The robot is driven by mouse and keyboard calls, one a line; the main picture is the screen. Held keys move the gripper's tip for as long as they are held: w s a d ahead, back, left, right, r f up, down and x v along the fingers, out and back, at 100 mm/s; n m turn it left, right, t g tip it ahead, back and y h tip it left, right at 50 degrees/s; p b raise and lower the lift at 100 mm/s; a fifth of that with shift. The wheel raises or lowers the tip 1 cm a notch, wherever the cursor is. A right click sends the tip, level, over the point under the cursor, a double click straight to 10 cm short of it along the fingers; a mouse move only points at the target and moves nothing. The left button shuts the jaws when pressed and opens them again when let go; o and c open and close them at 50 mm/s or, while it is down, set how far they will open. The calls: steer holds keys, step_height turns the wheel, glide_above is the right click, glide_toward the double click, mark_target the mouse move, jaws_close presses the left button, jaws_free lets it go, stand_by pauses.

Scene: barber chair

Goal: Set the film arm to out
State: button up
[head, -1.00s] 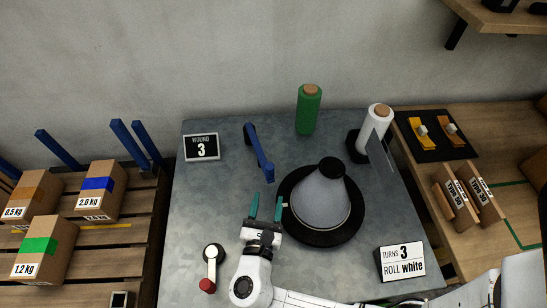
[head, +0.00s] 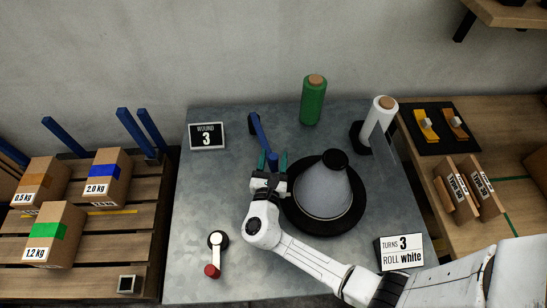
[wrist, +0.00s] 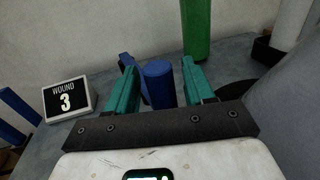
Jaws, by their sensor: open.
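The blue film arm (head: 257,133) stands on the grey table behind the turntable, with its upright round knob (head: 272,159) at the near end. My gripper (head: 273,164) is open, its teal fingers on either side of the knob. In the wrist view the knob (wrist: 159,84) stands between the two fingers, with a visible gap on the right; I cannot tell whether the left finger touches it. Part of the arm (wrist: 127,61) shows behind the left finger. The grey cone (head: 324,192) sits on the black turntable (head: 349,222) to the right of my gripper.
A green roll (head: 313,103) stands at the back, and a white roll (head: 381,120) by a clear panel at right. A "WOUND 3" display (head: 207,135) stands at left. A crank with a red knob (head: 212,271) is at front left. A sign (head: 401,252) reads "TURNS 3, ROLL white".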

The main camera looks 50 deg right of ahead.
jaws_close()
stand_by(0.5)
